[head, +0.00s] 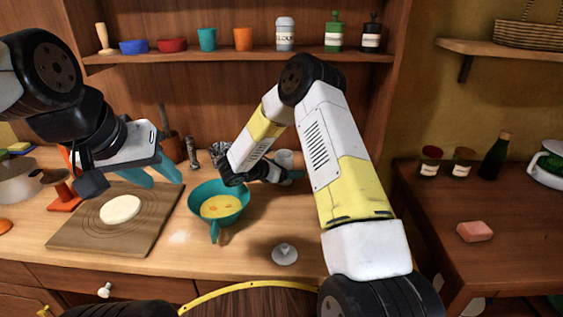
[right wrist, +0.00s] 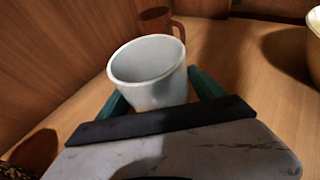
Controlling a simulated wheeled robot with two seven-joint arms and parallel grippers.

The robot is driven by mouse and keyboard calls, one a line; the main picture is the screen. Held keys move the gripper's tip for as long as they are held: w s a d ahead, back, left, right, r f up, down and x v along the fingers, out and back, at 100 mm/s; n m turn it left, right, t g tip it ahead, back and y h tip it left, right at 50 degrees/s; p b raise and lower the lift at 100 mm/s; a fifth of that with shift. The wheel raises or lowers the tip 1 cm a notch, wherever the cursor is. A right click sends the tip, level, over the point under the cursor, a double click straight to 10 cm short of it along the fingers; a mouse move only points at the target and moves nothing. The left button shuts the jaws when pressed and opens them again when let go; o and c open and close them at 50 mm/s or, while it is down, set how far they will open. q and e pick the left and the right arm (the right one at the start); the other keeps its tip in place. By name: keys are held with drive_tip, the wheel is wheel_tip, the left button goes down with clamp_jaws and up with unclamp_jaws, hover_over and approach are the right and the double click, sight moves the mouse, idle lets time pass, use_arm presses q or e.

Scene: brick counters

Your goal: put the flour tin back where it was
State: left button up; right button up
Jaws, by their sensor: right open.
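A pale grey tin labelled as flour (head: 285,36) stands upright on the wall shelf, between an orange cup and a green-topped jar. A white open-topped container (head: 284,157) stands on the counter behind the teal bowl; it also shows in the right wrist view (right wrist: 148,72), with no label visible. My right gripper (head: 283,174) is low at this container, its teal fingers on either side and open; contact cannot be told. My left gripper (head: 158,174) hangs over the back of the pastry board with its teal fingers apart, empty. A grey knobbed lid (head: 285,254) lies on the counter.
The teal bowl (head: 235,195) holds yellow batter. A pastry board (head: 80,232) carries a round of dough. A brown mug (right wrist: 155,18) stands behind the white container. The shelf (head: 180,54) holds several cups and jars.

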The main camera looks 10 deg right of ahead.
sight(275, 186)
drive_tip(key=v, duration=0.7)
drive_tip(key=shift+s+a+r, duration=0.15)
